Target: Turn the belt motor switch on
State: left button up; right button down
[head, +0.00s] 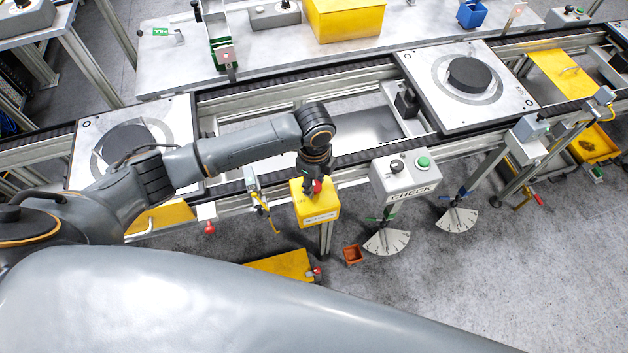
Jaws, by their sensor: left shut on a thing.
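A yellow box (322,208) with a small white label is mounted at the front edge of the conveyor. The label is too small to read. On its top is a red switch handle (318,186), mostly hidden by my gripper. My left gripper (316,182) points down onto the box top and is shut on the red handle. Which way the handle is turned cannot be told. My right gripper does not show.
A grey CHECK box (405,178) with a black knob and green button is right of the yellow box. The conveyor carries pallets with black discs (470,75). A bench (280,45) stands behind.

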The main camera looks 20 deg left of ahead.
pick_arm(q)
jog(key=shift+r, duration=0.1)
jog(key=o, duration=1.2)
jog(key=shift+c, duration=0.2)
notch_tip(320, 180, up, 12)
